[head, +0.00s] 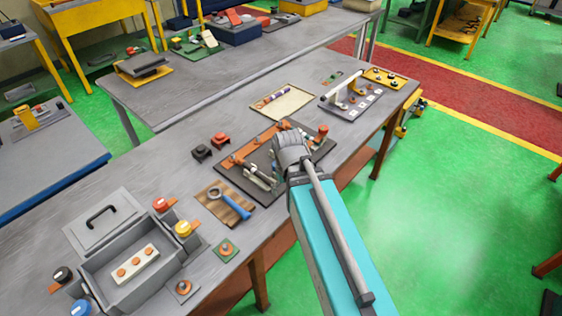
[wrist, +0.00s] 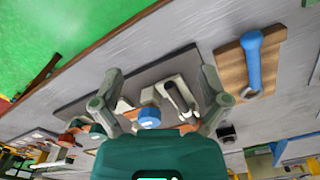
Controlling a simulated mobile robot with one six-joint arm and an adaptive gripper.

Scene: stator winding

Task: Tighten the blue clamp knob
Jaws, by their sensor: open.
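A blue knob (wrist: 150,118) shows in the wrist view between the two fingers of my gripper (wrist: 161,80). The fingers are spread and apart from each other, and I see no contact with the knob. The knob belongs to a fixture with grey and white clamp parts (wrist: 182,97) on a dark plate (wrist: 150,70). In the head view, my gripper (head: 290,146) hangs over the dark fixture plate (head: 232,174) and hides the blue knob. An orange bar (head: 257,147) and an orange-red knob (head: 322,131) stand on the same plate.
A wooden board with a blue-handled tool (head: 235,204) lies left of the fixture. A grey box (head: 135,270) with coloured knobs stands at the front left. Two small blocks (head: 212,145), a cream tray (head: 284,104) and a white-handled fixture (head: 350,100) surround the plate.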

